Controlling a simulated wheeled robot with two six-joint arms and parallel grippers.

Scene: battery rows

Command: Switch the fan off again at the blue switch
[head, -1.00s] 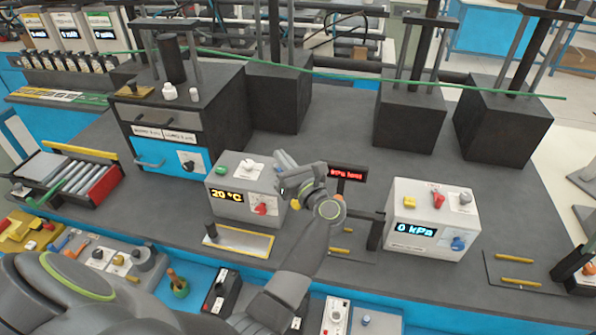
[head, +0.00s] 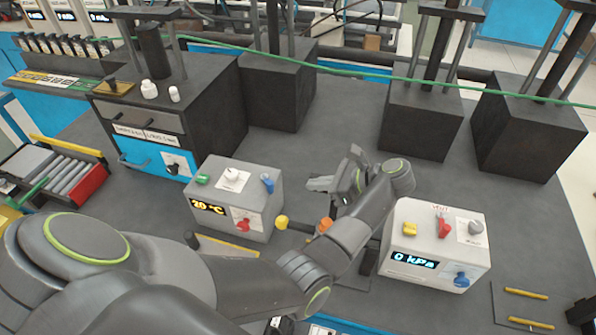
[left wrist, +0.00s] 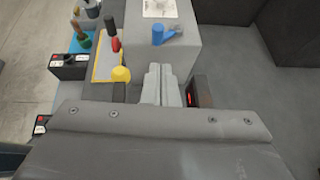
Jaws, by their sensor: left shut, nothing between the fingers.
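A small blue switch (head: 267,182) stands on the top right of the grey box (head: 215,176) that reads 20 °C in the head view. In the left wrist view the blue switch (left wrist: 160,36) has its lever out to the right. My left gripper (head: 318,184) is to the right of the box, its fingers pointing left, apart from the switch. In the left wrist view its fingers (left wrist: 162,85) are together and empty, just below the switch in the picture. I cannot make out a fan. My right gripper is not in view.
The box also carries a green button (head: 203,180), a white part (head: 232,178) and a red knob (head: 243,225). A yellow knob (head: 282,222) is beside it. A second box (head: 436,240) reading 0 kPa stands right of my arm. Dark blocks stand behind.

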